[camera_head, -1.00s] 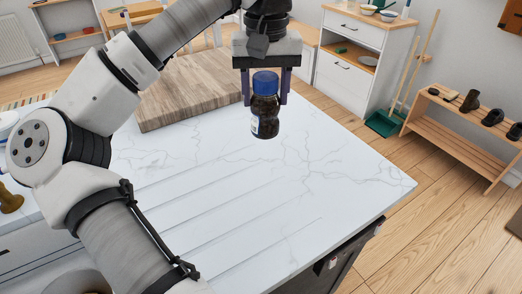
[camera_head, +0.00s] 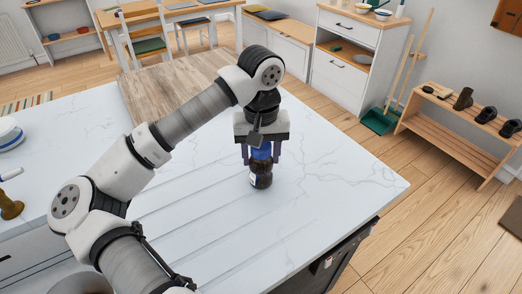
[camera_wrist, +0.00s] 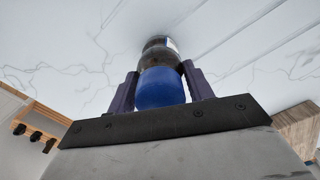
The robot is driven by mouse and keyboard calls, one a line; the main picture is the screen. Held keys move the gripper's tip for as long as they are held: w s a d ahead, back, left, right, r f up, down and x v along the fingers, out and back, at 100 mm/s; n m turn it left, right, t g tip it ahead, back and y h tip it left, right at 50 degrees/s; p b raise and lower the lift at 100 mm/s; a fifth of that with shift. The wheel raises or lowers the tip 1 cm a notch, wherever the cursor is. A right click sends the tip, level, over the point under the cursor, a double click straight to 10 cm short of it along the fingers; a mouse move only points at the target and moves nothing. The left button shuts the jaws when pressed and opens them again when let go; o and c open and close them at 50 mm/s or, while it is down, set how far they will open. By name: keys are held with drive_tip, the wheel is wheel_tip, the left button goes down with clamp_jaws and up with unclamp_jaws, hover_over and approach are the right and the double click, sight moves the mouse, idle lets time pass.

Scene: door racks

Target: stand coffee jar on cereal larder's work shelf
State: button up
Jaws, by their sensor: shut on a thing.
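The coffee jar (camera_head: 260,180) is dark with a blue lid and a pale label. It hangs upright, lid up, from my gripper (camera_head: 261,158) over the white marbled worktop (camera_head: 335,185). I cannot tell whether its base touches the worktop. In the wrist view my gripper's purple fingers are shut on either side of the jar (camera_wrist: 160,45), near its blue lid. A white cabinet (camera_head: 345,75) at the back right has drawers and an open wooden shelf (camera_head: 352,54) with a green item on it. I cannot tell whether this is the cereal larder.
A low wooden rack (camera_head: 450,130) with dark shoes stands at right. A green dustpan (camera_head: 378,122) and long handles are beside the cabinet. The worktop around the jar is clear.

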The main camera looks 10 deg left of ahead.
drive_tip(key=shift+f+b, duration=0.2)
drive_tip(key=shift+b, duration=0.15)
drive_tip(key=o, duration=1.1)
drive_tip(key=shift+r, duration=0.1)
drive_tip(key=shift+r, duration=0.1)
